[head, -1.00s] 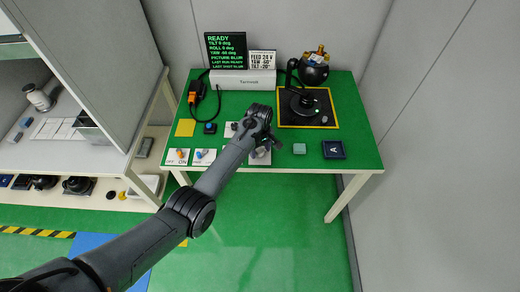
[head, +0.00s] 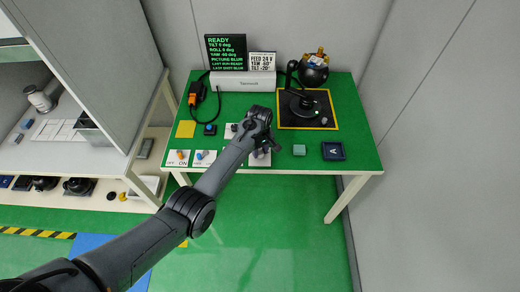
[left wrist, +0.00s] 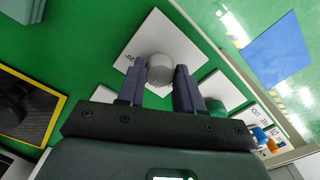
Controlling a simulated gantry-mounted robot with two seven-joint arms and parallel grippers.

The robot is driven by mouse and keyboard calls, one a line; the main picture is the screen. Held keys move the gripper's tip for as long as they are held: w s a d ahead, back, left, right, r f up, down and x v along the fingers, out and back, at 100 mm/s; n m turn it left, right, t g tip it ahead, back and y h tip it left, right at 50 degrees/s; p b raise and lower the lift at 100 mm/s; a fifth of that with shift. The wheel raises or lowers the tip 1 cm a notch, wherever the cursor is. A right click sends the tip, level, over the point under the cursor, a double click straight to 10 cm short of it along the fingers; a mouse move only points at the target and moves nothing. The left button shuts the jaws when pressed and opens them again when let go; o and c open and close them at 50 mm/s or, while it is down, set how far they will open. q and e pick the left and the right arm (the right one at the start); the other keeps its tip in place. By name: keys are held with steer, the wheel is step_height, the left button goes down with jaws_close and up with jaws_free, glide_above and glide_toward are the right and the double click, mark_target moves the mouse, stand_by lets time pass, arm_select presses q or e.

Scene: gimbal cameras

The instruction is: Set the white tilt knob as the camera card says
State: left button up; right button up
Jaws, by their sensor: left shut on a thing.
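The white tilt knob (left wrist: 160,68) sits on a white plate (left wrist: 185,45) with a small printed scale. My left gripper (left wrist: 159,82) has its two dark fingers on either side of the knob and is shut on it. In the head view this gripper (head: 268,143) is at the table's front edge and mostly hides the knob. The camera card (head: 262,62) stands at the back and reads FEED 24 V, YAW 60° with an unclear sign, TILT -20°. The black screen (head: 226,53) shows TILT 0 deg in green. My right gripper is not in view.
A green knob (left wrist: 214,104) is close beside my right-hand finger in the wrist view. Switch plates (head: 178,158) lie at the table's front left. A gimbal (head: 304,105) stands on a black, yellow-edged mat.

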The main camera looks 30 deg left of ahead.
arm_select(q)
steer(key=shift+r+m+p, duration=0.2)
steer(key=shift+m+p, duration=0.65)
steer(key=shift+m, duration=0.25)
steer(key=m+p, duration=0.1)
steer(key=m, duration=0.1)
steer(key=shift+m, duration=0.3)
steer(key=m+p, duration=0.1)
steer(key=m, duration=0.2)
steer(key=shift+f, duration=0.1)
steer(key=shift+f+m+p, duration=0.1)
steer(key=shift+m+p, duration=0.3)
steer(key=shift+m, duration=1.2)
steer(key=o, duration=1)
steer(key=shift+o, duration=0.2)
